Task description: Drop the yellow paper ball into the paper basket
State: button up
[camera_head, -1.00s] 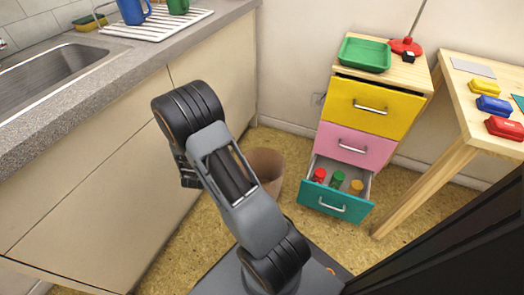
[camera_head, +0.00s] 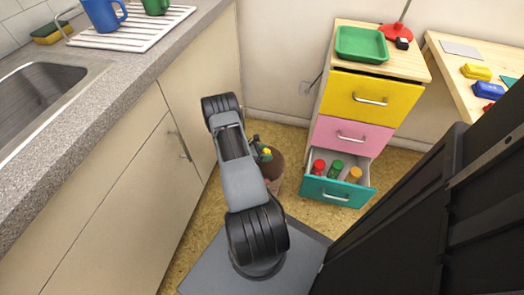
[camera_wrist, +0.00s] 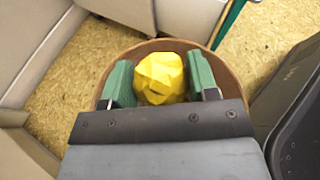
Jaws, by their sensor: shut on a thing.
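The yellow paper ball (camera_wrist: 160,78) is held between the two green fingers of my gripper (camera_wrist: 160,82) in the wrist view. In the head view the ball (camera_head: 266,152) shows as a small yellow spot by my gripper (camera_head: 263,152). The brown paper basket (camera_wrist: 165,46) lies behind and below the ball in the wrist view, its round rim showing around the fingers. In the head view the basket (camera_head: 274,181) stands on the floor, partly hidden by my arm. The ball appears over the basket's opening; its height above the rim is unclear.
A drawer cabinet (camera_head: 366,131) stands right of the basket, its teal bottom drawer (camera_head: 336,194) open with several capped containers inside. A kitchen counter (camera_head: 125,160) with a sink is on the left. A wooden table (camera_head: 445,66) is at the right. Some yellowish floor is clear.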

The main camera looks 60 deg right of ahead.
jog(key=shift+d+f+b, duration=0.1)
jog(key=shift+f+b, duration=1.65)
jog(key=shift+f, duration=0.9)
jog(key=o, duration=1)
jog(key=shift+s, duration=0.1)
jog(key=shift+c, duration=0.2)
jog(key=p+v, duration=0.3)
jog(key=v, duration=0.9)
jog(key=shift+r, duration=0.1)
